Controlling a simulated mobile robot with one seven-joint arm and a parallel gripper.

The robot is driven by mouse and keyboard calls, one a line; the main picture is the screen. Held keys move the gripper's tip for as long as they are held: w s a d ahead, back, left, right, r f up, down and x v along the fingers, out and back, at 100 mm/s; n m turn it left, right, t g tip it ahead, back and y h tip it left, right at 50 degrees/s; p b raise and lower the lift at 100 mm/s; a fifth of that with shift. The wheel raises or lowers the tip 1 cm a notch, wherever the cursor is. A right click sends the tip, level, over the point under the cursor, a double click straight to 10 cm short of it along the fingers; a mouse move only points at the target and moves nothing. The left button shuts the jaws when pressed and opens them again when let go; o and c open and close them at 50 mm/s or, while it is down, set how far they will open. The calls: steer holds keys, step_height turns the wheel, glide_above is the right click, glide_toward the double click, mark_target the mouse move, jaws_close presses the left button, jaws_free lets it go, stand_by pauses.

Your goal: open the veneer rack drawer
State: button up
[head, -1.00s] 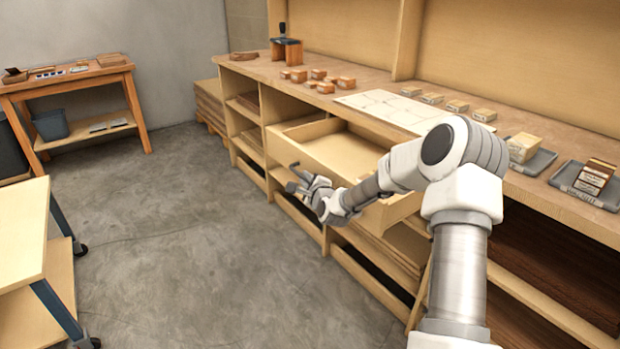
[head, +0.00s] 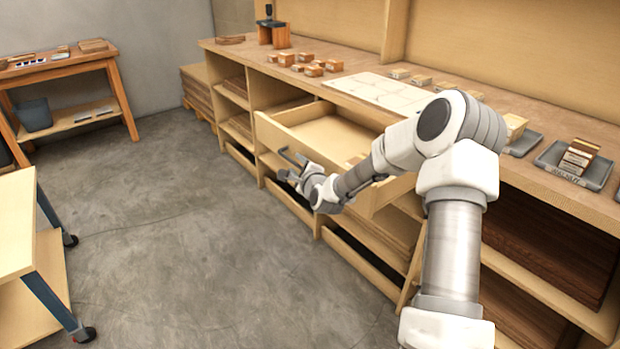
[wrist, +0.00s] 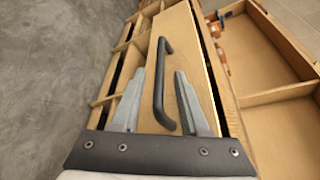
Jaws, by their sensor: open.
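The pale wood drawer (head: 335,131) stands pulled out from the rack under the workbench, its inside showing from above. Its front and dark bar handle (wrist: 160,85) show in the wrist view. My gripper (head: 284,163) is at the outer side of the drawer front. In the wrist view my gripper (wrist: 160,72) is open, with one grey finger on each side of the handle as pictured. The fingers do not close on the handle, and I cannot tell how far it is from them. In the head view my arm hides part of the drawer front.
The workbench top (head: 340,80) carries small wood blocks (head: 310,66), a pale sheet (head: 385,95) and grey trays (head: 575,168). Open shelves lie below. A cart (head: 20,230) stands at the left and a side table (head: 65,70) behind it. The concrete floor between is clear.

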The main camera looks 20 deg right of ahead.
steer(key=p+v, duration=0.3)
steer(key=v, duration=1.2)
steer(key=shift+s+a+r, duration=0.1)
steer(key=shift+a+r, duration=0.05)
